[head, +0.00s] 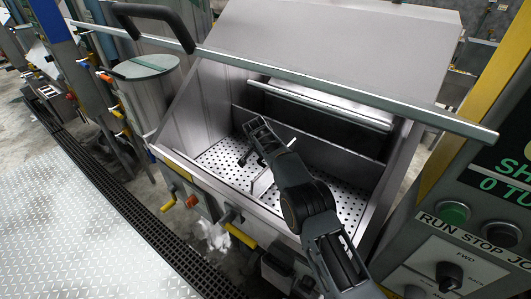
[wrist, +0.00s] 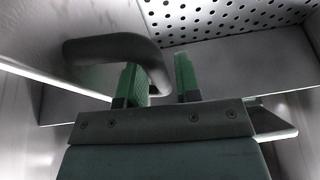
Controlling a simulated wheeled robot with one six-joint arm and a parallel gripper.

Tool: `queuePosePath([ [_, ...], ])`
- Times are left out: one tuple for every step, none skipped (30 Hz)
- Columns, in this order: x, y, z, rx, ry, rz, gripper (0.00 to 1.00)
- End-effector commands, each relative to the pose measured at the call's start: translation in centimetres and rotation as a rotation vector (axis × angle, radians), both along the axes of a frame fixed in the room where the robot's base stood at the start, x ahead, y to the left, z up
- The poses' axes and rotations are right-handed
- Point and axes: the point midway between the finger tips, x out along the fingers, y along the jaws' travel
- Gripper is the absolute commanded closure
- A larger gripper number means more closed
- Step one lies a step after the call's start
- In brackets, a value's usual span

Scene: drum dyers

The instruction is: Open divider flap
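The grey panel that looks like the divider flap (head: 330,150) stands across the inside of the steel tub, above a perforated floor. My gripper (head: 250,150) reaches down into the tub in front of this panel. In the wrist view a dark bent handle (wrist: 110,46) juts from a grey metal surface. My gripper (wrist: 163,82) is open there, its green fingers apart. The handle's curved end shows between the fingers, close to the left one. I cannot tell whether they touch. My arm hides part of the panel in the head view.
A long steel bar (head: 410,110) with a black handle (head: 150,12) crosses above the tub. The tub's walls (head: 200,100) close in on my arm. A control panel (head: 465,245) stands at the right. Plated floor (head: 70,220) lies clear at the left.

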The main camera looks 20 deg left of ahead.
Motion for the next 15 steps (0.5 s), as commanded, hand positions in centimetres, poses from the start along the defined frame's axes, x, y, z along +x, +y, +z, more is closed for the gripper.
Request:
queuePosePath([
  [0.1,0.0,0.2,0.002,-0.004,0.0,0.64],
  [0.1,-0.1,0.3,0.002,-0.005,-0.001,0.61],
  [0.2,-0.1,0.3,0.003,-0.006,-0.001,0.58],
  [0.2,-0.1,0.4,0.003,-0.007,0.0,0.58],
  [0.2,-0.1,0.4,0.003,-0.008,0.001,0.58],
  [0.2,-0.1,0.5,0.004,-0.009,0.001,0.58],
  [0.2,-0.1,0.5,0.003,-0.009,0.001,0.58],
  [0.2,-0.1,0.5,0.003,-0.009,0.001,0.58],
  [0.3,-0.1,0.6,0.004,-0.011,0.001,0.58],
  [0.3,0.0,0.6,0.004,-0.011,0.001,0.58],
  [0.2,0.0,0.7,0.004,-0.012,0.001,0.58],
  [0.2,0.0,0.8,0.004,-0.012,0.002,0.58],
  [0.1,0.0,1.0,0.004,-0.012,0.002,0.58],
  [0.0,0.1,1.2,0.004,-0.012,0.002,0.58],
  [-0.2,0.2,1.7,0.005,-0.013,0.004,0.58],
])
